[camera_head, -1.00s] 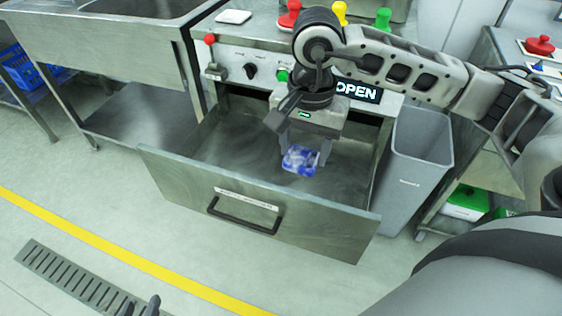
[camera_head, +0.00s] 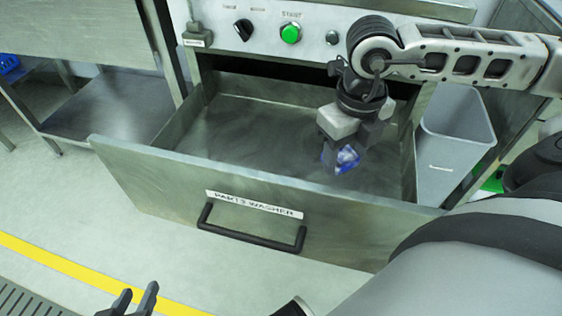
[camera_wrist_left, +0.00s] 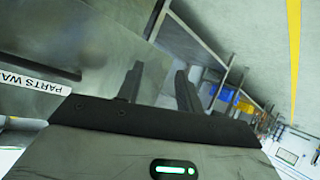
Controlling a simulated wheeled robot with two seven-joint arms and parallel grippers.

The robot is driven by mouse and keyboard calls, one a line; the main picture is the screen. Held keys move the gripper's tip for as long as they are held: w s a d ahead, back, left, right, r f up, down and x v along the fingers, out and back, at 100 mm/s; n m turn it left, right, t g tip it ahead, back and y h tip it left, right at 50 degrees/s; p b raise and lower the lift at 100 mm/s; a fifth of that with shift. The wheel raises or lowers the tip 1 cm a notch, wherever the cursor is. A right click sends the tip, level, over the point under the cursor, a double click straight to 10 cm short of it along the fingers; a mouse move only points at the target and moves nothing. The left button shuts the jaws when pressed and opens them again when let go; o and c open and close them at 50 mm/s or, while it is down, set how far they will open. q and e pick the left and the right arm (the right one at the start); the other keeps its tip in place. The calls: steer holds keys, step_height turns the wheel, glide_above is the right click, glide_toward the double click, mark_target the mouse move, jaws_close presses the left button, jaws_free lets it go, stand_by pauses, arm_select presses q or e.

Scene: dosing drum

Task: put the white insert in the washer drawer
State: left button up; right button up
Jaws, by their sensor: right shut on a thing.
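The washer drawer (camera_head: 130,178) is pulled open, with a black handle and a "PARTS WASHER" label on its front. My right gripper (camera_head: 345,150) is over the right part of the drawer, shut on a small blue-and-white piece (camera_head: 346,160). The piece is partly covered by the fingers; I cannot tell whether it is the white insert or whether it touches the drawer floor. No plain white insert shows. My left gripper (camera_head: 135,300) is open and empty, in front of the drawer; its parted fingers also show in the left wrist view (camera_wrist_left: 158,88).
The washer panel behind has a green start button (camera_head: 290,34) and a black knob (camera_head: 243,30). A grey bin (camera_head: 455,140) stands right of the drawer. A steel table with a lower shelf (camera_head: 110,105) is at left. The drawer's left and middle floor is bare.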

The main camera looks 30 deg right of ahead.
steer(key=w+a+f, duration=0.1)
steer(key=w+f, duration=0.1)
steer(key=w, duration=0.1)
steer(key=w+a+f+b, duration=0.1)
steer(key=w+a+f, duration=0.1)
steer(key=w+f, duration=0.1)
steer(key=w+a+f+b, duration=0.1)
steer(key=w+f, duration=0.2)
steer(key=w, duration=0.1)
steer(key=shift+w+a+f, duration=0.15)
steer(key=shift+w+a, duration=0.25)
steer(key=shift+w+a+f+b, duration=0.15)
steer(key=shift+w+f+b, duration=0.2)
steer(key=shift+f, duration=0.15)
step_height(320, 180, down, 3)
steer(key=shift+r+b, duration=0.1)
steer(key=shift+b, duration=0.4)
steer(key=shift+f, duration=0.25)
steer(key=shift+w+r, duration=0.1)
steer(key=shift+f, duration=0.2)
steer(key=o, duration=1)
steer(key=shift+c, duration=0.2)
arm_select(q)
steer(key=shift+s+d+r+t+h, duration=0.1)
steer(key=shift+d+r+t+h, duration=0.2)
steer(key=shift+r+t, duration=0.25)
steer(key=shift+d+r+t+h, duration=0.25)
steer(key=shift+r+t+h, duration=0.1)
steer(key=shift+r, duration=0.35)
